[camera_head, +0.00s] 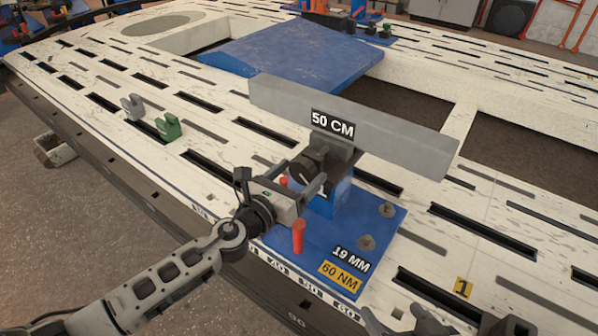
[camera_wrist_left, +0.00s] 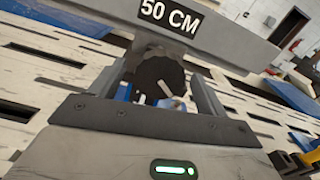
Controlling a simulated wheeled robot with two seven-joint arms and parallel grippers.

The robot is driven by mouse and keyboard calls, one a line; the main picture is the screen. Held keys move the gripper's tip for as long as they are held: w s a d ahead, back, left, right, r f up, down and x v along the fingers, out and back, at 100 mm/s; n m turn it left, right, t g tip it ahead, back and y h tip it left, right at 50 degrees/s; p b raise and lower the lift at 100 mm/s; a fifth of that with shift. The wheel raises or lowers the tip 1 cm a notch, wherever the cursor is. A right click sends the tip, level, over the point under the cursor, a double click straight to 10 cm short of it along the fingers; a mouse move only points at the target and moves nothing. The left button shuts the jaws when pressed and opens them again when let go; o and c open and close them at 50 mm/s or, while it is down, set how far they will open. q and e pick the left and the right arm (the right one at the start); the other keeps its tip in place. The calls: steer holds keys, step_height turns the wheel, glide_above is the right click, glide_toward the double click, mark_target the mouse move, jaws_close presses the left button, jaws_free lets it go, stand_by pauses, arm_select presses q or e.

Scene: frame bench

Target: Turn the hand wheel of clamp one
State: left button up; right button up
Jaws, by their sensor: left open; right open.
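The clamp's black hand wheel (camera_head: 306,166) sits on the front of the blue clamp post (camera_head: 330,198), under a long grey beam (camera_head: 395,130) marked 50 CM. It has a pale mark or spoke on its face in the left wrist view (camera_wrist_left: 158,72). My left gripper (camera_head: 305,180) is open at the wheel; in the left wrist view its fingers stand on either side of the wheel. I cannot tell whether they touch it. My right gripper (camera_head: 420,322) is open at the bottom edge, partly cut off, away from the wheel.
The blue base plate (camera_head: 385,225) carries bolts, a red pin (camera_head: 298,236) and 19 MM and 60 NM labels. A yellow tag 1 (camera_head: 463,287) lies right on the slotted white bench (camera_head: 505,225). Green (camera_head: 168,127) and grey (camera_head: 132,107) blocks stand at left.

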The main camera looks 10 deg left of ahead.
arm_select(q)
steer(key=shift+w+d, duration=0.15)
steer(key=shift+w, duration=0.2)
steer(key=c, duration=1)
